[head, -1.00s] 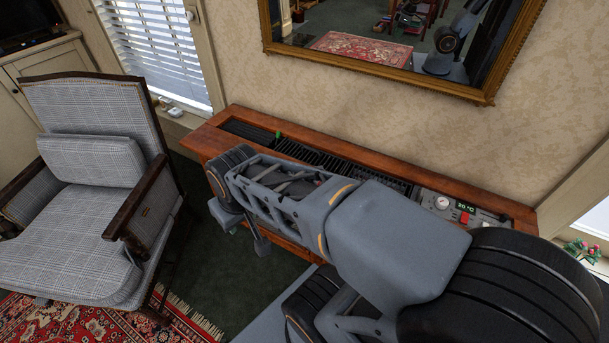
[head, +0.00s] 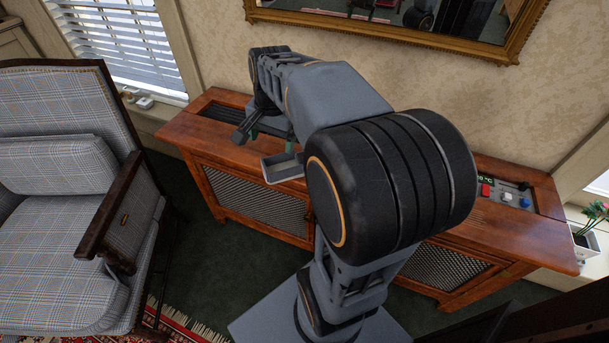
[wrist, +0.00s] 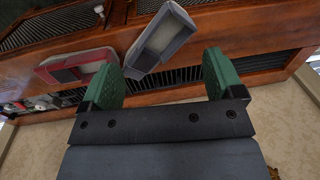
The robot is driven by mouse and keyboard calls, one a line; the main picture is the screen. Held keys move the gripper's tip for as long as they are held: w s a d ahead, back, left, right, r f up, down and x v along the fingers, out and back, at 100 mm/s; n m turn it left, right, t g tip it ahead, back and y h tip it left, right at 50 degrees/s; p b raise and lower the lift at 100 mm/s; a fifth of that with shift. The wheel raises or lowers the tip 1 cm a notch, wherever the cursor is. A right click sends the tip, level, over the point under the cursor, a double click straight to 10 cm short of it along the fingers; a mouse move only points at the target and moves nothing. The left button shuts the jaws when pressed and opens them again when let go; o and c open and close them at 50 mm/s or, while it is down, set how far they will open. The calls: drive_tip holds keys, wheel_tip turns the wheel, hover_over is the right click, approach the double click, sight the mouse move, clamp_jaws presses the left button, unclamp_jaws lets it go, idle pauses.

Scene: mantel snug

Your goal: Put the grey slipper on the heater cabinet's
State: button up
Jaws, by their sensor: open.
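The grey slipper (head: 283,168), a grey shape with a paler hollow, shows at the heater cabinet's front top edge in the head view. In the wrist view the grey slipper (wrist: 163,38) lies slanted just beyond the fingertips, over the wooden top (wrist: 215,45). I cannot tell whether it rests on the wood. My gripper (wrist: 163,64) is open, with green finger pads apart and nothing between them. In the head view my gripper (head: 272,138) is above the left part of the heater cabinet (head: 192,130). A red slipper-like thing (wrist: 75,68) lies beside the grey one; my arm hides it in the head view.
A control panel (head: 510,196) with knobs is at the cabinet's right end. A plaid armchair (head: 60,185) stands close on the left. A gilt-framed mirror (head: 420,38) hangs above. A potted plant (head: 588,232) is at far right. Dark green floor lies in front.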

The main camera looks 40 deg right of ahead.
drive_tip(key=shift+o, duration=1)
drive_tip(key=w+d+f+m+b, duration=0.1)
drive_tip(key=d+f+m+b, duration=0.1)
drive_tip(key=d+m, duration=0.2)
drive_tip(key=w+d+f+m+g+y+b, duration=0.1)
drive_tip(key=w+d+f+m+b, duration=0.1)
drive_tip(key=d, duration=0.5)
drive_tip(key=f+m, duration=0.1)
drive_tip(key=m, duration=0.1)
drive_tip(key=shift+f+m+b, duration=0.15)
drive_tip(key=shift+m+b, duration=0.2)
drive_tip(key=shift+m, duration=0.05)
drive_tip(key=b, duration=0.2)
hover_over(299, 159)
drive_tip(key=shift+m, duration=0.4)
drive_tip(key=f, duration=0.6)
drive_tip(key=shift+s+d+f, duration=0.2)
drive_tip(key=shift+f, duration=0.1)
drive_tip(key=shift+w+a+f+b, duration=0.15)
drive_tip(key=shift+f+b, duration=0.65)
drive_tip(key=shift+f, duration=0.9)
drive_tip(key=shift+w+a+f+b, duration=0.15)
drive_tip(key=shift+f+b, duration=0.6)
drive_tip(key=shift+f, duration=0.9)
drive_tip(key=shift+s+r, duration=0.1)
drive_tip(key=c, duration=0.9)
